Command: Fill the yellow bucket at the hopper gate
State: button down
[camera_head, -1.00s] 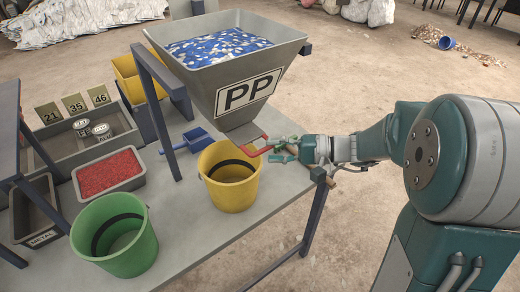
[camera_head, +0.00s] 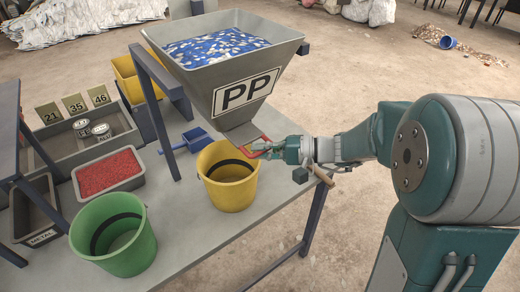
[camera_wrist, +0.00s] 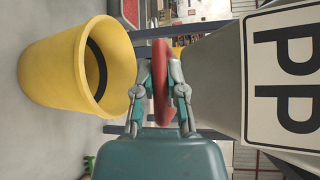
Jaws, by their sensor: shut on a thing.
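The grey hopper (camera_head: 195,85), marked PP, holds blue and pale flakes and stands over the table. Its red gate handle (camera_head: 256,149) is at the outlet at the bottom. My gripper (camera_head: 270,148) is shut on this handle; the wrist view shows the red handle (camera_wrist: 160,75) between the two fingers. The yellow bucket (camera_head: 232,191) stands upright on the table just below the outlet. Its visible inside is bare with a dark band, and its bottom is hidden. In the wrist view the bucket (camera_wrist: 55,65) is left of the fingers, apart from them.
A green bucket (camera_head: 125,252) stands at the table's front left. A tray of red granules (camera_head: 108,174), a blue scoop (camera_head: 190,139) and another yellow container (camera_head: 128,75) are farther back. A dark frame leg (camera_head: 155,110) stands left of the hopper.

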jog(key=s+d, duration=0.2)
jog(key=s, duration=0.1)
jog(key=shift+s+d, duration=0.15)
jog(key=shift+d, duration=0.1)
jog(key=c, duration=0.7)
grip_release()
jog(key=shift+d, duration=0.2)
jog(key=v, duration=1.1)
jog(key=shift+d, duration=0.45)
